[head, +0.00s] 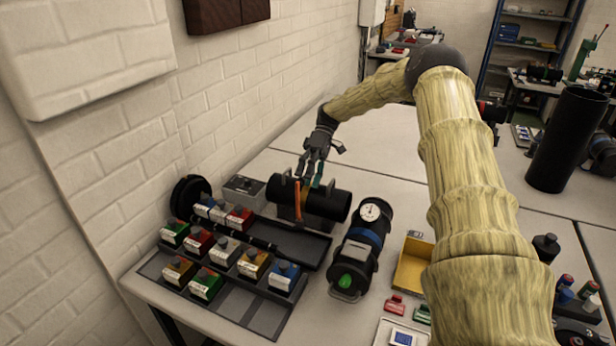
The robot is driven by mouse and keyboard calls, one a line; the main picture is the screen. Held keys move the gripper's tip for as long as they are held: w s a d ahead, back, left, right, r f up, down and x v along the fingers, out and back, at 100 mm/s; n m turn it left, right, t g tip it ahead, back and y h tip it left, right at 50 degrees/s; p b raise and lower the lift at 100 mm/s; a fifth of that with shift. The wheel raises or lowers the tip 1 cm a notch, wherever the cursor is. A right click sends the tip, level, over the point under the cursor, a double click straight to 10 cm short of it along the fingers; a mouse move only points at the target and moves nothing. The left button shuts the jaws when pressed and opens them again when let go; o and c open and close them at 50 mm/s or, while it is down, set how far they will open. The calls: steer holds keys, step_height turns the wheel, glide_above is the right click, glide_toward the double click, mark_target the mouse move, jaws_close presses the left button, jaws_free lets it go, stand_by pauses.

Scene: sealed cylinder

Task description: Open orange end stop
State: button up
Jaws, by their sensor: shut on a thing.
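A black cylinder (327,204) lies on its side on a dark stand on the table, left of the middle of the head view. An orange strip, the orange end stop (298,203), stands upright against the cylinder's near side, with a small orange part close to my fingertips. A small green piece (319,180) shows just right of it. My gripper (310,179) reaches down over the top of the cylinder, its fingers closed at the orange end stop. The fingers partly hide the contact.
A rack of small coloured boxes (226,253) stands at left. A dark cylinder with a gauge (361,243) and green knob stands close on the right. A yellow tray (413,265) lies farther right. The white brick wall (240,90) rises behind. Table beyond the gripper is clear.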

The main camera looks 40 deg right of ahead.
steer(key=shift+s+d+f, duration=0.1)
steer(key=shift+d+f, duration=0.05)
steer(key=shift+f, duration=0.05)
steer(key=shift+c, duration=0.4)
steer(key=shift+d+r, duration=0.15)
steer(key=shift+d, duration=0.05)
steer(key=shift+c, duration=0.4)
steer(key=v, duration=1.2)
steer(key=shift+a, duration=0.15)
